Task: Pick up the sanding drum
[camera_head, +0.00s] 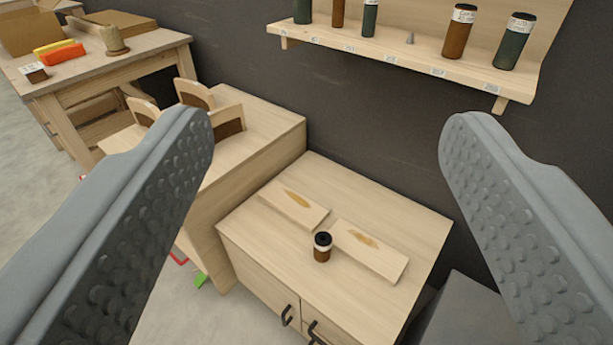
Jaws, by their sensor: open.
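No thing in view is plainly the sanding drum. A small beige cylinder (114,41) with a wider base stands on the workbench at the far upper left; it could be a drum, but it is too small to tell. A short brown cylinder with a black top and pale rim (322,247) stands upright on the low cabinet, and it looks more like a jar. My gripper (328,118) is open, its two grey dimpled fingers wide apart. Nothing is between them, and the cabinet lies well beyond and below them.
The low cabinet (358,292) bears two flat boards with brown stain patches. Wooden chair forms (212,105) stand on the longer bench to its left. A wall shelf (370,52) with several dark bottles juts out above. The workbench (135,66) also bears orange and yellow blocks.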

